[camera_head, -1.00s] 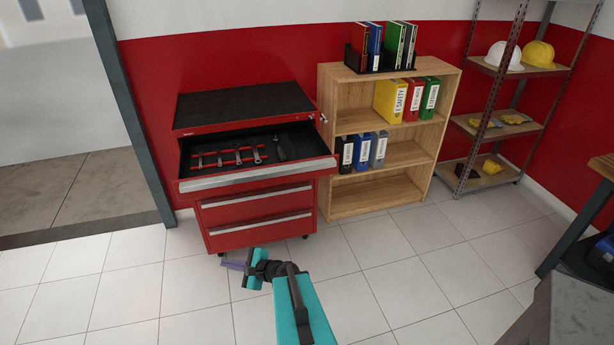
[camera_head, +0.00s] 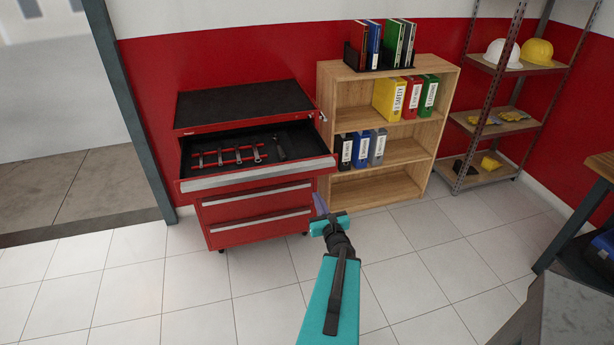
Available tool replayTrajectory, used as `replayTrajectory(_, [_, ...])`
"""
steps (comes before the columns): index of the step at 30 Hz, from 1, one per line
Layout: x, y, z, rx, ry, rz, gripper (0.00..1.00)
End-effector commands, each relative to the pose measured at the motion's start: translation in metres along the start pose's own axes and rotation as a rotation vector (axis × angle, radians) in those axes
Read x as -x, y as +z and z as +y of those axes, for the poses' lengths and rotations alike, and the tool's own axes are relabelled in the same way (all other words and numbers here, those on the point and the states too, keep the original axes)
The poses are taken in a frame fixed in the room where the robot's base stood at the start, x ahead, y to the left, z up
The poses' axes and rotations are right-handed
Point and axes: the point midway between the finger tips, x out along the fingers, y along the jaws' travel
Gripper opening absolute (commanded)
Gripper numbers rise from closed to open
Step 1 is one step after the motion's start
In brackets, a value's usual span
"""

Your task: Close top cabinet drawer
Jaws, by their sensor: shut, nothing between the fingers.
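A red tool cabinet (camera_head: 244,108) with a black top stands against the red wall. Its top drawer (camera_head: 258,175) is pulled out, with several wrenches (camera_head: 235,155) lying in a red rack inside. The lower drawers (camera_head: 257,222) are shut. My gripper (camera_head: 320,203) is at the end of the teal arm, in front of the cabinet's lower right side in the picture. It appears lower than the open drawer's front and apart from it. Its purple fingers look together and empty, pointing up toward the cabinet.
A wooden shelf (camera_head: 377,188) with binders stands right of the cabinet. A metal rack (camera_head: 490,120) with hard hats is farther right. A workbench (camera_head: 590,215) is at the right edge. The tiled floor (camera_head: 200,295) before the cabinet is clear.

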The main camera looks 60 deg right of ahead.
Motion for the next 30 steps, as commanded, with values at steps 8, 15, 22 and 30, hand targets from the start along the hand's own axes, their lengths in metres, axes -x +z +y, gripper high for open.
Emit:
replayTrajectory(8, [-0.001, -0.001, 0.001, 0.002, 0.003, 0.000, 0.00])
replayTrajectory(15, [-0.005, -0.002, 0.002, 0.002, 0.004, -0.001, 0.00])
replayTrajectory(22, [-0.014, -0.004, 0.002, 0.004, 0.005, 0.000, 0.00])
replayTrajectory(30, [-0.025, -0.003, 0.002, 0.003, 0.005, -0.001, 0.00])
